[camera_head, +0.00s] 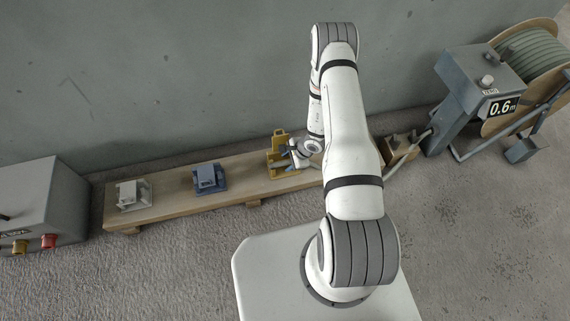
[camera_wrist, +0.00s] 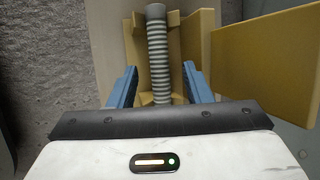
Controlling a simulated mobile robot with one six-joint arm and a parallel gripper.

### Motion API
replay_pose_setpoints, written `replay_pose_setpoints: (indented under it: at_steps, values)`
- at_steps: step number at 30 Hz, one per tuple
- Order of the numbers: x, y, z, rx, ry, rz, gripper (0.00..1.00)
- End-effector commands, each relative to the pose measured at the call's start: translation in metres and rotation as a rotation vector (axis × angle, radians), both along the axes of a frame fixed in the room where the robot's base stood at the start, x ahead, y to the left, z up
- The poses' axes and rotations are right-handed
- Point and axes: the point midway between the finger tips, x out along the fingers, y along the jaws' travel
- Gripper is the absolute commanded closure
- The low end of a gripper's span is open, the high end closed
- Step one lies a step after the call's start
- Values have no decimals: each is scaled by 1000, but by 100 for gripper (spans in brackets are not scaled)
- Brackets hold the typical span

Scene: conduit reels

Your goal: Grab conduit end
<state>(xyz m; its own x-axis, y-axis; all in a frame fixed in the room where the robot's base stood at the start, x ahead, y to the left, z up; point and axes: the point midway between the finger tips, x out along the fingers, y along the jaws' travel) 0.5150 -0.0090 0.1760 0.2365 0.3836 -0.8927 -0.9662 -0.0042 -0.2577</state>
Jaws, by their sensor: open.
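The conduit end (camera_wrist: 157,45) is a grey ribbed tube in the wrist view, lying in a yellow holder (camera_wrist: 133,45). My gripper (camera_wrist: 160,82) is open, with one blue finger to each side of the conduit. Gaps show between the fingers and the tube, so it is not clamped. The lower part of the conduit runs out of sight behind my gripper's dark front edge. In the head view, the yellow holder (camera_head: 277,141) stands on the wooden beam, with my gripper (camera_head: 291,157) at it.
The wooden beam (camera_head: 165,200) also carries a blue holder (camera_head: 209,179) and a white holder (camera_head: 133,194). A conduit reel (camera_head: 540,60) and a grey post reading 0.6 m (camera_head: 470,85) stand right. A grey box (camera_head: 40,205) stands left. A wall runs behind.

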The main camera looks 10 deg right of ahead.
Motion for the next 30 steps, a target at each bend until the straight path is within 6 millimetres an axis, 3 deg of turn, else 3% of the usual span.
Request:
replay_pose_setpoints:
  at_steps: [3, 19, 26, 30]
  values:
    - [0, 0, 1, 0, 0, 0, 57]
    - [0, -1, 1, 0, -1, -1, 100]
    - [0, -2, 2, 1, 0, -2, 100]
    - [0, -2, 13, -1, -1, -2, 100]
